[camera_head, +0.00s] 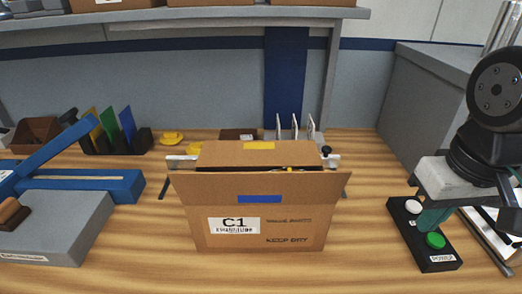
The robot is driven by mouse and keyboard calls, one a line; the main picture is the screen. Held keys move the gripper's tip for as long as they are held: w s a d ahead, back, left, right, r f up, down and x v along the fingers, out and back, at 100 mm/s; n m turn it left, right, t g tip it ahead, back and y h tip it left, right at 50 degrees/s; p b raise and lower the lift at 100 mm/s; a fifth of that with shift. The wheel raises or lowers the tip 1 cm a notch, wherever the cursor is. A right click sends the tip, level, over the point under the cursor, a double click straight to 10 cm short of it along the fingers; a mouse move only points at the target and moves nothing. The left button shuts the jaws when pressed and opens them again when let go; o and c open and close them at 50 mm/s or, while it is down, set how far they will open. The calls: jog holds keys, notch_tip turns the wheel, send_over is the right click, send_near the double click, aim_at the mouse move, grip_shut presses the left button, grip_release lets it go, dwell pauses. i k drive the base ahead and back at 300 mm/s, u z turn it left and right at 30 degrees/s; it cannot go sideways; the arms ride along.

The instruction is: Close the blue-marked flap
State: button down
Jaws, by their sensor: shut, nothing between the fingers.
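A cardboard box (310,229) labelled C1 stands on the wooden bench in the middle of the view. Its front flap, the blue-marked flap (210,186), stands up and flares outward toward me, with a blue strip (260,199) near its lower edge. Behind it, the back flap (225,156) carries a yellow strip (259,145). A dark gap shows between the two flaps; most of the inside is hidden. My gripper (432,222), with teal fingers, is at the right, over the button box and well apart from the cardboard box. It is shut and empty.
A black button box (436,263) with white and green buttons lies under my gripper. Coloured plates (110,125), yellow parts (172,138) and a rack (295,128) stand behind. Bench between cardboard box and button box is clear.

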aim_at(325, 187)
jog(key=k, duration=1)
jog(key=z, duration=1.55)
jog(key=i, duration=0.9)
jog(key=u, duration=2.15)
